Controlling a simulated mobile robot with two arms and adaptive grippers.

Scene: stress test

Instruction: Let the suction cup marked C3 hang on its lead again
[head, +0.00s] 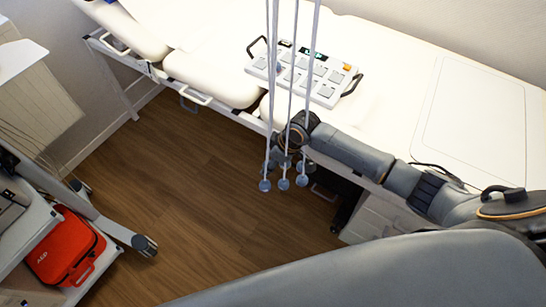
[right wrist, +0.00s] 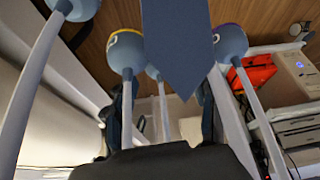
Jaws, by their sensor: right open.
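Several blue-grey suction cups hang on pale leads in the middle of the head view; three low ones show clearly: a left cup (head: 264,185), a middle cup (head: 284,184) and a right cup (head: 302,181). I cannot read which is C3. My right gripper (head: 287,153) is among the leads, just above these cups. In the right wrist view, its dark fingers (right wrist: 168,105) stand apart, open. A yellow-ringed cup (right wrist: 125,52) and a purple-ringed cup (right wrist: 230,43) show beyond them. A smaller cup (right wrist: 152,72) has its lead running between the fingers. My left gripper is out of view.
A control unit with keys (head: 325,88) lies on the white couch (head: 390,60) behind the leads. A red AED bag (head: 66,246) sits on a cart at the lower left. The wooden floor (head: 190,180) below the cups is clear. Neighbouring leads hang close together.

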